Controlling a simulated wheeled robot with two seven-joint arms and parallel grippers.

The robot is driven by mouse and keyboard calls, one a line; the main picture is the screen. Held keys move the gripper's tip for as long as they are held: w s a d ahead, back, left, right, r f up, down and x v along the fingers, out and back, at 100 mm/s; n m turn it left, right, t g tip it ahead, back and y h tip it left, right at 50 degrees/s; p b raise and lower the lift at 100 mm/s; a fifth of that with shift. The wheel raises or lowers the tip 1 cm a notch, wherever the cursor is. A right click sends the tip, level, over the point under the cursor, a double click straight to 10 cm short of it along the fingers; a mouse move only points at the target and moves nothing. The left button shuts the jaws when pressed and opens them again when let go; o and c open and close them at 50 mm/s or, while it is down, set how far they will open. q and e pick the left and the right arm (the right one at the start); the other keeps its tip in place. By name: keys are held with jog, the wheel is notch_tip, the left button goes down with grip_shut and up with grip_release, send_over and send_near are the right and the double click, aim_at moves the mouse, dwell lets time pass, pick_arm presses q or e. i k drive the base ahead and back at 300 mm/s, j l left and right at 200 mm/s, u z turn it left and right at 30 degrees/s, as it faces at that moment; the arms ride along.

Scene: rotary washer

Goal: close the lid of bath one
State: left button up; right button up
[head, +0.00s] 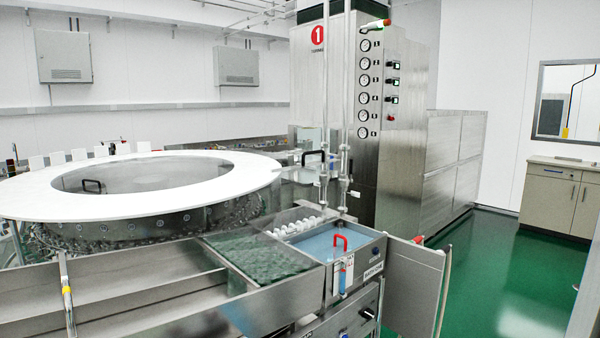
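Bath one (376,266), a steel tank with a nameplate on its front, stands at the lower middle. Its top is uncovered and shows pale blue liquid (318,246). White round pieces (298,226) lie in a row along its back. A red handle (340,240) stands at the front, above a clear tube with blue in it. A steel panel (412,287) stands out to the right of the bath, roughly upright; it may be the lid, but I cannot tell. Neither gripper is in view.
A large white ring table (235,180) fills the left. A green-tinted tank section (258,258) adjoins the bath's left side. A tall steel cabinet with gauges (335,90) stands behind. Green floor (500,275) is clear at right, before a beige cupboard (557,198).

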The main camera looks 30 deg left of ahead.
aim_at(302, 165)
jog(key=u, duration=1.1)
jog(key=i+l+u, duration=0.1)
jog(key=u, duration=0.25)
jog(key=i+l+u, duration=0.15)
jog(key=u, duration=0.2)
jog(key=i+l+u, duration=0.35)
jog(key=k+j, duration=0.1)
